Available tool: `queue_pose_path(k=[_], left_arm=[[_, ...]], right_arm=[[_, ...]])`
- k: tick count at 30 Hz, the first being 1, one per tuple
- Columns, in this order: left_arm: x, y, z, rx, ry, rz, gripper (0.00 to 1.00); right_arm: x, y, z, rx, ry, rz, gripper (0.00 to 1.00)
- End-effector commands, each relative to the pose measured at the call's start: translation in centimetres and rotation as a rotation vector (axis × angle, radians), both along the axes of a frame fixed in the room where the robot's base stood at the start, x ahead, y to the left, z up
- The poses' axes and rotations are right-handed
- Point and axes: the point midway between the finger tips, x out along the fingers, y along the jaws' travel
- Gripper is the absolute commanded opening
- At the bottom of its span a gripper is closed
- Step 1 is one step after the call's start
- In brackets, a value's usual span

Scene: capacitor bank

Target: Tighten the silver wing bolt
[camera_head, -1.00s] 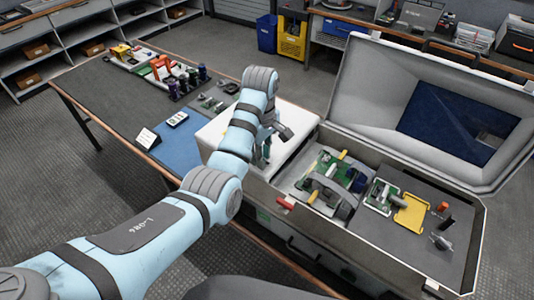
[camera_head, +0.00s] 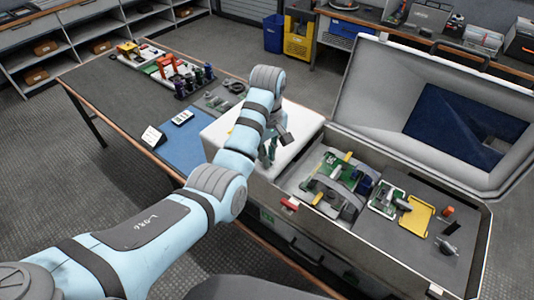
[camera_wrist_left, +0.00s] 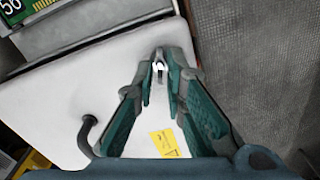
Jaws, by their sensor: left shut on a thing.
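In the left wrist view, the silver wing bolt (camera_wrist_left: 159,67) shows as a small bright piece between my fingertips, mostly hidden by them. It is at the white panel of a box (camera_wrist_left: 55,105). My left gripper (camera_wrist_left: 160,72) is shut on it, its green-padded fingers converging there. In the head view, my left gripper (camera_head: 268,152) points down over the white box (camera_head: 222,128), and the bolt is hidden there. My right gripper is not in view.
A yellow label (camera_wrist_left: 165,143) and a dark curved hook (camera_wrist_left: 88,130) are on the white panel. An open grey case (camera_head: 385,255) with boards and tools stands to the right. A blue mat (camera_head: 182,148) lies left of the box.

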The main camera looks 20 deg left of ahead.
Motion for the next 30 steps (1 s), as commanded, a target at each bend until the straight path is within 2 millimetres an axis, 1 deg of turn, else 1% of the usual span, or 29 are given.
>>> queue_pose_path(k=[30], left_arm=[[0.25,-0.63,0.00,0.001,0.000,-0.961,0.00]], right_arm=[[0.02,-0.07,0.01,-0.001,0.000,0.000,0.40]])
